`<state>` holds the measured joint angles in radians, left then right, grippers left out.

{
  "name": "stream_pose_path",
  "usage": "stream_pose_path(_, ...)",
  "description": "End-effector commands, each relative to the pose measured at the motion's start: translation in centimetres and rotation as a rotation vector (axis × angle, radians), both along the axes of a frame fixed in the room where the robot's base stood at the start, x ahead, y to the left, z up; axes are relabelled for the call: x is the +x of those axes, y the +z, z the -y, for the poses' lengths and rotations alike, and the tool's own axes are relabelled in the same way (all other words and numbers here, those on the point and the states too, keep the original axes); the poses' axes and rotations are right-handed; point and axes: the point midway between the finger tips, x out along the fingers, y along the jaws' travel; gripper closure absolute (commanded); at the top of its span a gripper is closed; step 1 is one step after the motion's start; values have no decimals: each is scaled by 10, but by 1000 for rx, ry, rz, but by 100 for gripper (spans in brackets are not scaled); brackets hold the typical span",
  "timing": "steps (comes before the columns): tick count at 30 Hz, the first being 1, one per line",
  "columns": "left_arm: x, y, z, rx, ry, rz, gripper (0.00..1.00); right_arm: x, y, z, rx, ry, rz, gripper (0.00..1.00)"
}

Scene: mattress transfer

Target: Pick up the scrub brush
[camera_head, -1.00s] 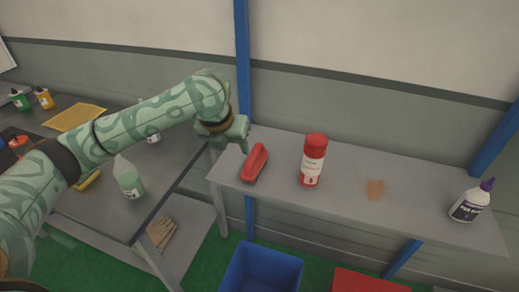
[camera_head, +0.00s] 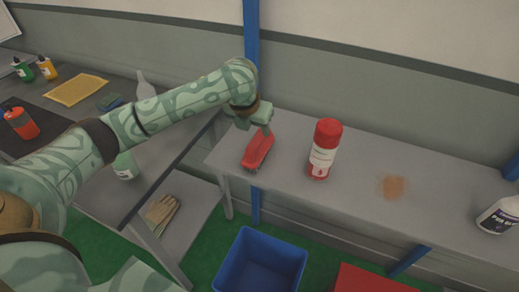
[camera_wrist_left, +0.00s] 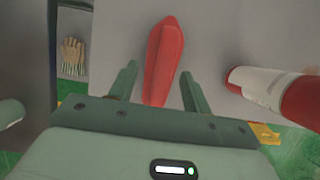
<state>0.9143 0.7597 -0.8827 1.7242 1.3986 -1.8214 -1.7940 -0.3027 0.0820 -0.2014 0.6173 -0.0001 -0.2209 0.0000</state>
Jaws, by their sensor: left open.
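The red scrub brush (camera_head: 257,150) lies on the grey shelf (camera_head: 290,188), near its left end. It also shows in the left wrist view (camera_wrist_left: 164,58), with its near end between my two fingers. My left gripper (camera_head: 262,132) is at the brush's far end in the head view. In the left wrist view my left gripper (camera_wrist_left: 158,84) is open, with one finger on each side of the brush and visible gaps. My right gripper is not in view.
A red and white canister (camera_head: 324,150) stands just right of the brush. A brown stain (camera_head: 392,187) and a white bottle (camera_head: 500,215) are farther right. A blue bin (camera_head: 258,265) is below. Work gloves (camera_head: 162,212) lie on a lower shelf.

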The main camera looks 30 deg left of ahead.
Motion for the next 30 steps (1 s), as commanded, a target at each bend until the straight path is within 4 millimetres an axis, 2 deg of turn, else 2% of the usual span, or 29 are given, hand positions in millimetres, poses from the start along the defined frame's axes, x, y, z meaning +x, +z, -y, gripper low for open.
stream_pose_path(5,4,-13,3,-2,0,-1,51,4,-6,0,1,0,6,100)
stream_pose_path(12,16,-50,7,-1,1,-2,51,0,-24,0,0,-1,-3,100)
stream_pose_path(19,18,-50,7,0,-1,1,51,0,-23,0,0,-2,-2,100)
stream_pose_path(20,18,-50,7,0,-1,1,57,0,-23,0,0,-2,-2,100)
stream_pose_path(24,18,-50,7,0,-1,1,96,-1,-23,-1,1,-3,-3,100)
stream_pose_path(25,18,-50,7,0,-1,1,100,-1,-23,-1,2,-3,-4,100)
stream_pose_path(30,18,-50,7,0,-1,1,100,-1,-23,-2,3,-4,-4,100)
